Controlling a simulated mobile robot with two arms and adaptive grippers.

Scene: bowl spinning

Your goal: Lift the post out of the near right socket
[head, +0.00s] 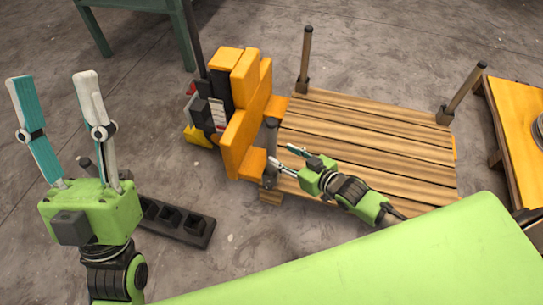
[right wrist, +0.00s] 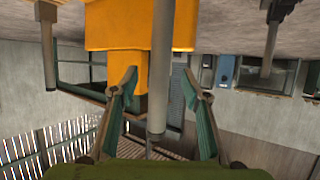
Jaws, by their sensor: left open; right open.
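A grey post (head: 271,140) stands upright in a dark socket at the wooden platform's (head: 370,135) near left corner in the head view. My right gripper (head: 283,155) is open beside it, fingers toward the post. In the right wrist view the post (right wrist: 160,70) shows between the two open fingers, apart from both. My left gripper (head: 52,78) is open, empty and raised at the left. More posts stand at the platform's far left (head: 305,60) and far right (head: 465,88) corners. No post shows at its near right corner in the head view.
An orange and black machine (head: 245,110) stands close against the platform's left side. A dark rack with square slots (head: 185,222) lies on the floor behind my left gripper. A yellow-topped table (head: 515,120) stands at the right. Open concrete floor lies at the left.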

